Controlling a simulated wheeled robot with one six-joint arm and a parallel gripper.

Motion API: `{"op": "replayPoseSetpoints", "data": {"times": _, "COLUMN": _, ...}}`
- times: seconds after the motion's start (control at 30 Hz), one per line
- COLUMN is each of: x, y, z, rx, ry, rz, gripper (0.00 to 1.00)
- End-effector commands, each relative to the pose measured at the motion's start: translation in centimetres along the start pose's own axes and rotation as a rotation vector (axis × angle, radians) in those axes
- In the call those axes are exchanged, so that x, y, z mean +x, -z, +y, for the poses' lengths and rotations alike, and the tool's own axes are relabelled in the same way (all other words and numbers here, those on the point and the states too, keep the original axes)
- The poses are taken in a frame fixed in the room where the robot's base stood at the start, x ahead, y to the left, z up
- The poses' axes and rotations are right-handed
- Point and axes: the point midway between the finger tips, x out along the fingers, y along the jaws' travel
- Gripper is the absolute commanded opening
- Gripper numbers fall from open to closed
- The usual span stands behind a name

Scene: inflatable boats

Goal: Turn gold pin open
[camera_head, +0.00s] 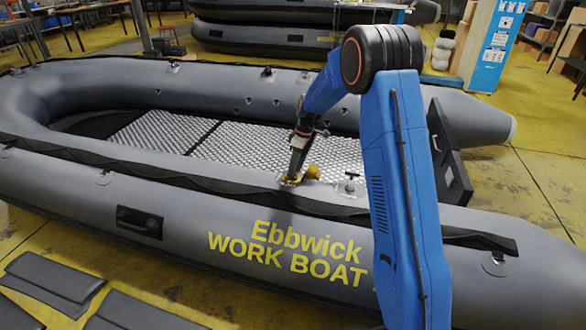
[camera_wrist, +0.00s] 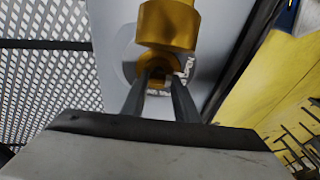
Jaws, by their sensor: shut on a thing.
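The gold pin (camera_wrist: 157,80) sits on a round grey mount on the boat's grey tube, below a larger gold fitting (camera_wrist: 168,25) in the wrist view. Lettering that seems to read "OPEN" is beside it on the mount. My gripper (camera_wrist: 160,88) reaches down to the pin, its two fingers shut on it; the fingertips hide part of the pin.
The grey inflatable boat (camera_head: 60,185) lies across the yellow floor, with a metal mesh deck (camera_head: 250,150) inside. A black transom board (camera_head: 450,160) is right of my arm. Grey pads (camera_head: 55,280) lie at the front left. Another boat (camera_head: 260,38) is behind.

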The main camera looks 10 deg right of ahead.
Motion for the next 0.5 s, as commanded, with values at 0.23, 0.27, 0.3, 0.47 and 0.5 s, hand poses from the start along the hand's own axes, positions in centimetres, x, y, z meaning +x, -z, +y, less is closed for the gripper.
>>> {"op": "replayPoseSetpoints", "data": {"times": 0.23, "x": -0.05, "y": -0.01, "z": 0.06, "rx": 0.0, "ry": -0.002, "rz": 0.0, "gripper": 0.46}}
{"op": "replayPoseSetpoints", "data": {"times": 0.27, "x": -0.05, "y": -0.01, "z": 0.05, "rx": 0.0, "ry": -0.002, "rz": 0.0, "gripper": 0.46}}
{"op": "replayPoseSetpoints", "data": {"times": 0.3, "x": -0.04, "y": -0.01, "z": 0.04, "rx": 0.0, "ry": -0.001, "rz": 0.0, "gripper": 0.46}}
{"op": "replayPoseSetpoints", "data": {"times": 0.47, "x": -0.03, "y": -0.01, "z": 0.03, "rx": 0.0, "ry": -0.001, "rz": 0.0, "gripper": 0.46}}
{"op": "replayPoseSetpoints", "data": {"times": 0.5, "x": -0.06, "y": -0.01, "z": 0.03, "rx": 0.0, "ry": -0.001, "rz": 0.0, "gripper": 0.46}}
